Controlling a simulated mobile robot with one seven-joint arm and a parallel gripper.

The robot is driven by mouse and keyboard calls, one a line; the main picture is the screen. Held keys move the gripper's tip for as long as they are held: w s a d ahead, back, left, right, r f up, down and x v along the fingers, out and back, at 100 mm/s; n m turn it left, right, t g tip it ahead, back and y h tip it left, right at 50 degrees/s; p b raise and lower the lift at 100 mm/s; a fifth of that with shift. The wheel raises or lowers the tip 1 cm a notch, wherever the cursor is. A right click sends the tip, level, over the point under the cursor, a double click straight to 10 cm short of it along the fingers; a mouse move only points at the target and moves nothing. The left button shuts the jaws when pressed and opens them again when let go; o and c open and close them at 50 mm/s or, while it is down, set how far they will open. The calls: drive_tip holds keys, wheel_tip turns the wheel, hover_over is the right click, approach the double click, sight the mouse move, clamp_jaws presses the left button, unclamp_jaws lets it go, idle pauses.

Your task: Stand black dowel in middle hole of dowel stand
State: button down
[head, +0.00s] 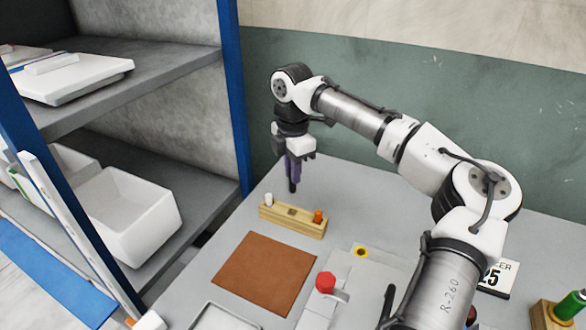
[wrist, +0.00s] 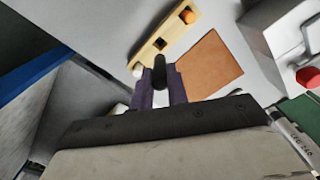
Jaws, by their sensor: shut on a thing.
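The black dowel (wrist: 160,72) is held upright between the purple fingers of my gripper (wrist: 160,88). In the head view the gripper (head: 292,165) hangs behind the dowel stand, with the dowel's dark lower end (head: 293,186) above it. The dowel stand (head: 290,225) is a pale wooden block on the grey table. A white dowel (head: 268,200) stands at its left end and an orange dowel (head: 318,216) at its right end. The square middle hole shows empty in the wrist view, just beyond the dowel's tip. The dowel appears apart from the stand.
A brown mat (head: 264,273) lies in front of the stand. A red knob (head: 325,283) on a grey press and a tray (head: 212,318) are nearer. Shelving with a white bin (head: 130,215) stands at left.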

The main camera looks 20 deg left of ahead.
sight(293, 191)
drive_tip(key=shift+r+p, duration=0.15)
drive_tip(key=shift+p, duration=0.4)
drive_tip(key=shift+f+b, duration=1.2)
drive_tip(key=shift+f, duration=1.85)
drive_tip(key=shift+p, duration=1.15)
drive_tip(key=shift+f+b, duration=1.05)
drive_tip(key=shift+f, duration=1.6)
drive_tip(key=c, duration=1.3)
unclamp_jaws()
drive_tip(key=shift+s, duration=0.1)
wheel_tip(293, 191, up, 14)
drive_tip(key=shift+b, duration=1.05)
